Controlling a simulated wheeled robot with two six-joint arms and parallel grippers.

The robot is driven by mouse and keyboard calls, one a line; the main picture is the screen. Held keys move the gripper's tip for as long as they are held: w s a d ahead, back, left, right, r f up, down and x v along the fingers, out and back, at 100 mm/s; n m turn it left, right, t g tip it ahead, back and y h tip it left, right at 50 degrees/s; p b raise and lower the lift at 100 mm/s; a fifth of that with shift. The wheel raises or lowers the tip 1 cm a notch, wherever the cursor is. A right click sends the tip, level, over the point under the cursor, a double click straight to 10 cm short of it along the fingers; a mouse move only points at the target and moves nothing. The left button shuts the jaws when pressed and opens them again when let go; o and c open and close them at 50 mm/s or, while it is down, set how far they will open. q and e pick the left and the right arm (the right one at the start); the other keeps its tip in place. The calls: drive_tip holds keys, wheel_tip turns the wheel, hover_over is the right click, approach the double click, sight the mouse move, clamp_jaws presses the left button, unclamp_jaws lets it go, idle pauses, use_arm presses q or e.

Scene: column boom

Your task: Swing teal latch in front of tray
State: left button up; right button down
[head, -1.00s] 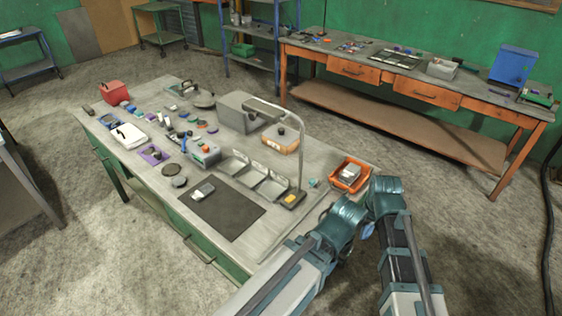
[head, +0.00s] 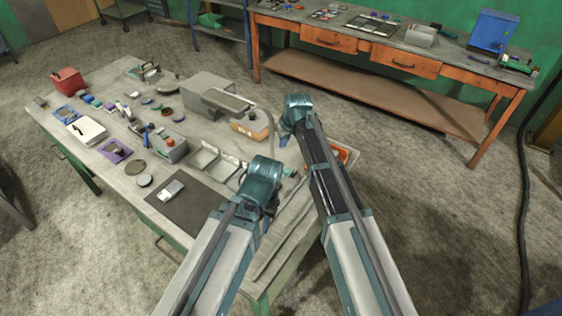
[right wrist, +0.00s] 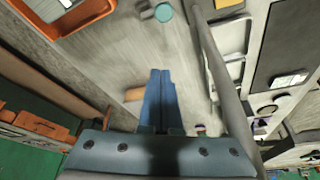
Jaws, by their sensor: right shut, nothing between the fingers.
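A small teal round piece, apparently the latch (right wrist: 163,12), lies on the table at the top of the right wrist view. An orange tray (right wrist: 80,18) with grey contents is beside it to the left. In the head view the tray (head: 342,153) is partly hidden behind my right arm. My right gripper (head: 283,141) is over the table near the lamp. Its blue fingers (right wrist: 160,75) are shut and empty in the right wrist view, pointing toward the latch but apart from it. My left gripper's fingers are hidden; only its arm shows.
A grey lamp post (right wrist: 222,75) stands close beside my right gripper. Open grey bins (head: 205,158), a dark mat (head: 185,200) and an orange-brown box (head: 250,128) are on the table. An orange workbench (head: 375,95) stands behind.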

sight(289, 171)
drive_tip(key=shift+f, duration=0.1)
